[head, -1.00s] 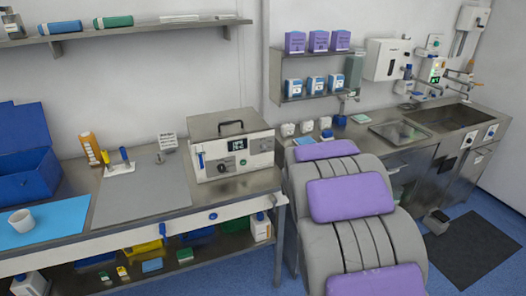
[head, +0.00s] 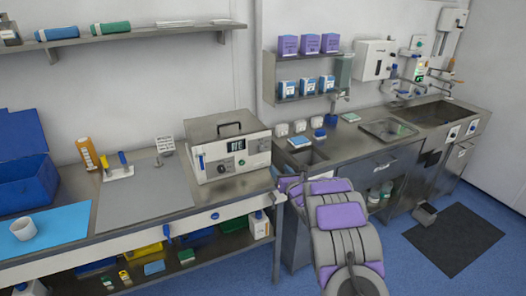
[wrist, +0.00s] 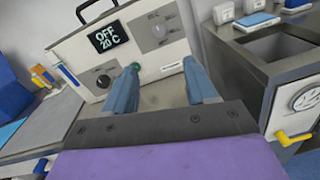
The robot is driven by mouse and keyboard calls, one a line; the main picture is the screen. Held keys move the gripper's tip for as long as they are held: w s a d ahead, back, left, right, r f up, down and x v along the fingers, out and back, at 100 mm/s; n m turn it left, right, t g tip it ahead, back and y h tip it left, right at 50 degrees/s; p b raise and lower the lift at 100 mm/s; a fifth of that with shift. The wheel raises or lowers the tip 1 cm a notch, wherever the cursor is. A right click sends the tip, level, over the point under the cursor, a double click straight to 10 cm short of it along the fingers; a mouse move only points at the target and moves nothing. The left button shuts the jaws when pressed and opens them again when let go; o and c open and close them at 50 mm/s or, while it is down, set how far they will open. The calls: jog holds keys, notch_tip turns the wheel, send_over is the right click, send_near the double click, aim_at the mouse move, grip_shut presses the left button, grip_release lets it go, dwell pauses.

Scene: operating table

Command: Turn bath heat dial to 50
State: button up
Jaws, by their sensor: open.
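The bath (head: 236,150) is a pale-fronted metal box with a top handle on the counter, left of my arm. Its display (wrist: 108,41) reads "OFF 20 C" in the wrist view. A black knob (wrist: 103,80) sits below the display. A grey dial (wrist: 158,30) sits to the display's right. Their markings are too small to read, so I cannot tell which is the heat dial. My gripper (wrist: 162,78) is open and empty, its blue fingers pointing at the bath front. The left fingertip overlaps a green button (wrist: 135,66) in view; contact cannot be told.
A grey mat (head: 145,195) lies on the counter to the left. A sink basin (head: 309,156) is right of the bath, with white containers (head: 298,127) behind it.

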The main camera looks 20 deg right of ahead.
jog(key=b, duration=0.2)
send_near(263, 148)
jog(key=w, duration=0.4)
jog(key=shift+w, duration=0.9)
jog(key=shift+w+a+p, duration=0.15)
jog(key=shift+w+p, duration=0.15)
jog(key=shift+w, duration=0.3)
jog(key=shift+w+d+r, duration=0.1)
jog(key=shift+w+d, duration=0.1)
jog(key=shift+w, duration=0.65)
jog(key=shift+c, duration=0.4)
grip_shut()
